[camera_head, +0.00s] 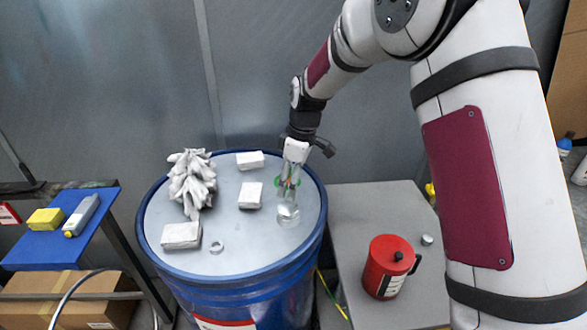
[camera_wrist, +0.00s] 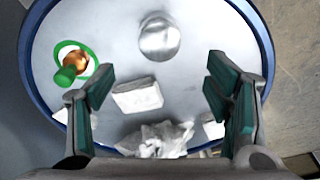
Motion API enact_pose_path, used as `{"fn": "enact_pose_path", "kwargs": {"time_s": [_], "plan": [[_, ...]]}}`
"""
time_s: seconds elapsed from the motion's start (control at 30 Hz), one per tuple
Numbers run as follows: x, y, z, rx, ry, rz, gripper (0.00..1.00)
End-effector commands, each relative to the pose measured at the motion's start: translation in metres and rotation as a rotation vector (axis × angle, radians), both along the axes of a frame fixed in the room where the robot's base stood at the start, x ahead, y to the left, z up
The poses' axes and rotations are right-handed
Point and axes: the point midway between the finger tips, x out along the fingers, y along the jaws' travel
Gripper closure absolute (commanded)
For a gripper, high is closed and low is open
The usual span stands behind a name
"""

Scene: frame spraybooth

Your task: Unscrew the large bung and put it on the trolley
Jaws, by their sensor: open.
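The large bung (camera_head: 288,214) looks like a shiny silver round cap near the right side of the drum lid (camera_head: 235,262). It also shows in the wrist view (camera_wrist: 159,40), upper middle, ahead of my fingers. My gripper (camera_head: 289,188) points down above the lid, close to the bung, and partly overlaps it in the head view.
A green-ringed copper fitting (camera_wrist: 75,64) stands on the lid near the bung. White boxes (camera_head: 182,235), rumpled pale gloves (camera_head: 192,180) and a small ring (camera_head: 217,247) also lie there. A red can (camera_head: 384,275) stands on the grey top. A blue shelf (camera_head: 50,243) is left.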

Motion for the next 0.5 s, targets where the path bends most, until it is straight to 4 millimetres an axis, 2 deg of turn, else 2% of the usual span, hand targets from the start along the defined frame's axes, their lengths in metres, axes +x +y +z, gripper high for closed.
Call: {"fn": "enact_pose_path", "kwargs": {"time_s": [0.3, 0.5], "plan": [[0.001, 0.008, -0.057, -0.002, 0.003, 0.000, 0.28], [0.004, 0.011, -0.082, -0.001, 0.001, -0.001, 0.28]]}}
